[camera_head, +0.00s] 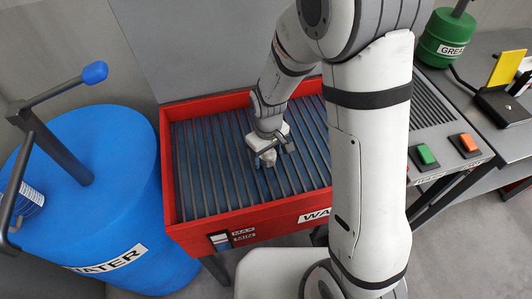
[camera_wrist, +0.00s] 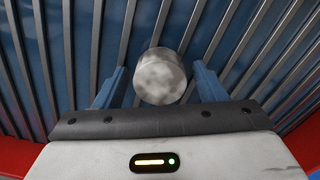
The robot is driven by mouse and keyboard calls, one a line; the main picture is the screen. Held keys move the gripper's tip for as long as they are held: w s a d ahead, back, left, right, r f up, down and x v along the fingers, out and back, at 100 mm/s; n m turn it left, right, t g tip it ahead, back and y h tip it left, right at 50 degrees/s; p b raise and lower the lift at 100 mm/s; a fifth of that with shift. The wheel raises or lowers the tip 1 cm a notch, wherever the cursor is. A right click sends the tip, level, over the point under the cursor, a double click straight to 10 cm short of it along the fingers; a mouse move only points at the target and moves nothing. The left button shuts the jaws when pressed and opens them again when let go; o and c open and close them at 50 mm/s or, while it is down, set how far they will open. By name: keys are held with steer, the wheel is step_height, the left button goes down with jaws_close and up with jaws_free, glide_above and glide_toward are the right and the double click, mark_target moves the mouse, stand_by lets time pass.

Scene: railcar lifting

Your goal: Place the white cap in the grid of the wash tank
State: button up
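The white cap (camera_wrist: 160,77) is a short, mottled grey-white cylinder. In the wrist view it sits between the two blue fingers of my gripper (camera_wrist: 159,72), with a narrow gap showing on each side. In the head view my gripper (camera_head: 269,151) points down at the middle of the grid, and the cap shows only as a small pale shape at its tip. The grid (camera_head: 205,170) of grey bars spans the red wash tank (camera_head: 290,217). The cap is at or just above the bars; whether it rests on them I cannot tell.
A blue water barrel (camera_head: 90,190) with a lever handle stands left of the tank. A panel with green (camera_head: 426,154) and orange (camera_head: 465,143) buttons is to the right. A green grease container (camera_head: 447,38) stands at the back right. The grid around my gripper is clear.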

mark_target(268, 154)
steer(key=shift+r, duration=0.1)
step_height(268, 154, up, 12)
steer(key=s+d+r+m+t, duration=0.1)
steer(key=s+d+r+m, duration=0.2)
steer(key=s+d, duration=0.3)
steer(key=s+d+r+m+t, duration=0.2)
steer(key=s+d+r+m, duration=0.2)
steer(key=d, duration=0.5)
steer(key=s+r, duration=0.2)
steer(key=shift+s+d+m, duration=0.15)
steer(key=shift+s+m, duration=0.15)
steer(key=shift+s, duration=0.1)
